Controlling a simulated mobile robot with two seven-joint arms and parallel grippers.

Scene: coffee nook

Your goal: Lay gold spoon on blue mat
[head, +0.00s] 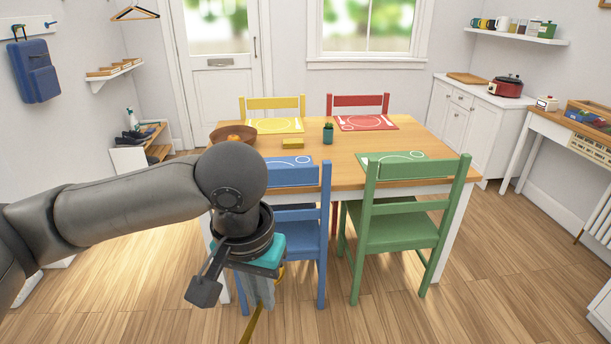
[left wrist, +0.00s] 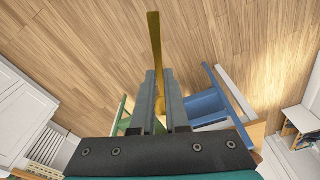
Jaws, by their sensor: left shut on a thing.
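The gold spoon (head: 256,326) is between the fingers of my left gripper (head: 262,300), which is shut on it. In the left wrist view the spoon (left wrist: 155,45) sticks out past the fingertips of the gripper (left wrist: 160,74), its rounded end between the fingers. The gripper points down over the floor, in front of the blue chair and below the tabletop. The blue mat (head: 285,169) lies on the near left side of the table, partly hidden by the blue chair's back. My right gripper is not in view.
The blue chair (head: 323,225) stands between my left gripper and the table (head: 350,148); a green chair (head: 398,215) stands to its right.

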